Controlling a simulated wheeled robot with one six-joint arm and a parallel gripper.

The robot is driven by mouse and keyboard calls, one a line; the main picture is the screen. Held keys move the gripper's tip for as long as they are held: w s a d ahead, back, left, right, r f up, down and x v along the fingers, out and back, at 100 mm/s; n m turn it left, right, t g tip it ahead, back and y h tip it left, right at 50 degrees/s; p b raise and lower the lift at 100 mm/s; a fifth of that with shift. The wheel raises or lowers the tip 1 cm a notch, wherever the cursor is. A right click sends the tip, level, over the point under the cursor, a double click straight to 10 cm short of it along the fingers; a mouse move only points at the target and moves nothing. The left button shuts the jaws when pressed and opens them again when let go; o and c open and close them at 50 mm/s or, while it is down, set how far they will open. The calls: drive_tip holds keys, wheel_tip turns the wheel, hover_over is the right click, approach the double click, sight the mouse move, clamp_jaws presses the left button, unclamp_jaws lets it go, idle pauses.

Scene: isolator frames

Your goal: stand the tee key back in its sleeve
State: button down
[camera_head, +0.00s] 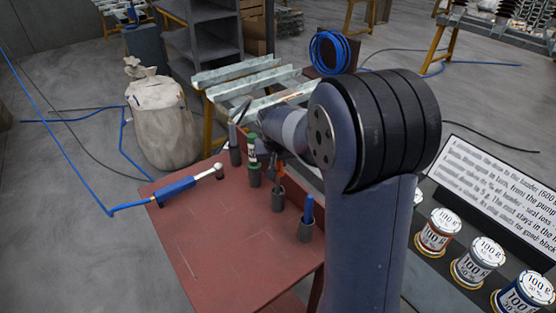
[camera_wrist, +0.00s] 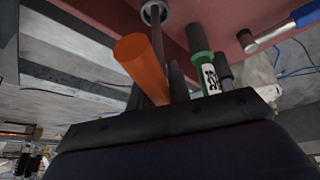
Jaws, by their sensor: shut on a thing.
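The tee key, with an orange bar handle (camera_wrist: 140,62) and a grey shaft, shows in the wrist view. My gripper (camera_wrist: 172,84) is shut on it, with its fingers partly hidden behind the orange bar. The shaft runs toward the mouth of a grey sleeve (camera_wrist: 153,12); whether its tip is inside, and how deep, I cannot tell. In the head view, orange (camera_head: 280,172) shows just above that sleeve (camera_head: 278,197) on the red table, close under my wrist. My arm hides much of the gripper there.
A green-handled tool (camera_head: 252,153) stands in a neighbouring sleeve, close beside my gripper. Another sleeve (camera_head: 235,157) is behind it, and one with a blue handle (camera_head: 308,209) is in front. A blue-handled wrench (camera_head: 178,191) lies at left. The red tabletop (camera_head: 220,250) is clear in front.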

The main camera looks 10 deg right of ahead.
sight(278, 162)
drive_tip(key=shift+f+b, duration=1.5)
drive_tip(key=shift+f, duration=0.55)
drive_tip(key=c, duration=1.2)
unclamp_jaws()
drive_tip(key=shift+c, duration=0.2)
drive_tip(key=shift+r, duration=0.1)
drive_tip(key=v, duration=1)
drive_tip(key=shift+s+r, duration=0.15)
drive_tip(key=shift+r, duration=0.15)
drive_tip(key=shift+f, duration=0.1)
drive_tip(key=x, duration=1)
drive_tip(key=shift+f, duration=0.2)
drive_tip(key=shift+r+p, duration=0.5)
